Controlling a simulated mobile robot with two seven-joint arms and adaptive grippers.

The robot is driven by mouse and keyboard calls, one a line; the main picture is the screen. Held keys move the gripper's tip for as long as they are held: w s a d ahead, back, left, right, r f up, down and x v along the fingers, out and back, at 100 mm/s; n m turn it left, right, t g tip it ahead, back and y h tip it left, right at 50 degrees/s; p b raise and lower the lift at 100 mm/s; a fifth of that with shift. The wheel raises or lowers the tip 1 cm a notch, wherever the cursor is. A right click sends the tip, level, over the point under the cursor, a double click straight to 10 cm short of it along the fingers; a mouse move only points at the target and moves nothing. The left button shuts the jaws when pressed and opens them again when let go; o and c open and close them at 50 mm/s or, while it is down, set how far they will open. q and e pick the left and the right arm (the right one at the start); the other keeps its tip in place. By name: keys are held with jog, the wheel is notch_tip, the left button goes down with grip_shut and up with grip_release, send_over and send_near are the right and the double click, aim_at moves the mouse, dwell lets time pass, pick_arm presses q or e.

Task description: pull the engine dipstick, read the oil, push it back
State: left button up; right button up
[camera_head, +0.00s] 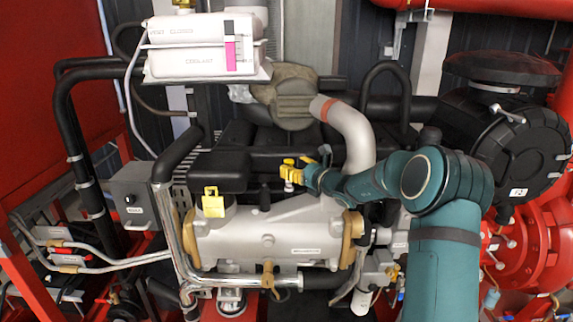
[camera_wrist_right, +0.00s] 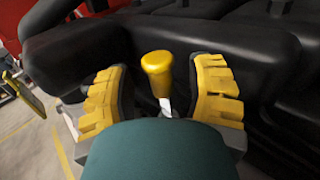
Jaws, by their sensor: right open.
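The dipstick's yellow handle (camera_wrist_right: 157,70) stands between the two yellow-padded fingers of my right gripper (camera_wrist_right: 162,80) in the right wrist view. There is a gap on both sides, so the fingers are open around the handle and not touching it. A short pale stem shows below the handle; its lower part is hidden behind my wrist. In the head view my right gripper (camera_head: 298,172) is over the middle of the engine (camera_head: 262,235), near its black top cover. The handle cannot be clearly told from the yellow fingers there. My left gripper is not in view.
A yellow square cap (camera_head: 213,203) sits on the engine left of my gripper. A grey exhaust elbow (camera_head: 347,133) rises close behind my right arm. A white coolant tank (camera_head: 200,50) is above left. Black pipes and red frames surround the engine.

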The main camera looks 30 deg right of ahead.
jog(key=v, duration=0.8)
jog(key=shift+s+d, duration=0.1)
jog(key=shift+o, duration=0.2)
